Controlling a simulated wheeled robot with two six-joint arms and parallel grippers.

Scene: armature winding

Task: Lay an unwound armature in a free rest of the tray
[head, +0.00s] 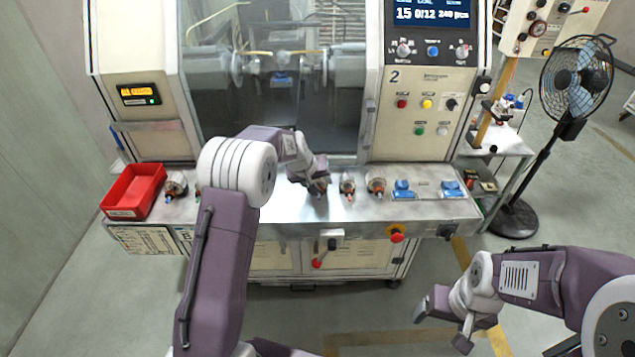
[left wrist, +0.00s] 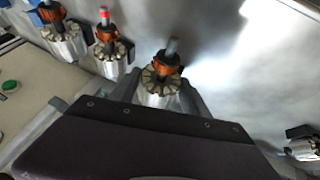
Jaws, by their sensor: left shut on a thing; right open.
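My left gripper (head: 317,186) is over the metal shelf at the front of the winding machine, shut on an armature (left wrist: 164,72) with a grey shaft, an orange-brown band and a grey segmented body. In the left wrist view its fingers flank the armature's body. Whether it touches the shelf is hard to tell. Two more armatures, one (head: 347,185) and a larger one (head: 376,186), stand just right of the gripper. Blue rests (head: 402,190) (head: 450,189) are farther right on the shelf and look empty. My right gripper (head: 441,327) is open and empty, over the floor at lower right.
A red bin (head: 118,205) sits at the shelf's left end, with an armature (head: 175,185) beside it. My left arm hides part of the shelf. A red knob (head: 397,235) is on the shelf's front. A fan (head: 573,85) and a side cart (head: 508,140) stand at right.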

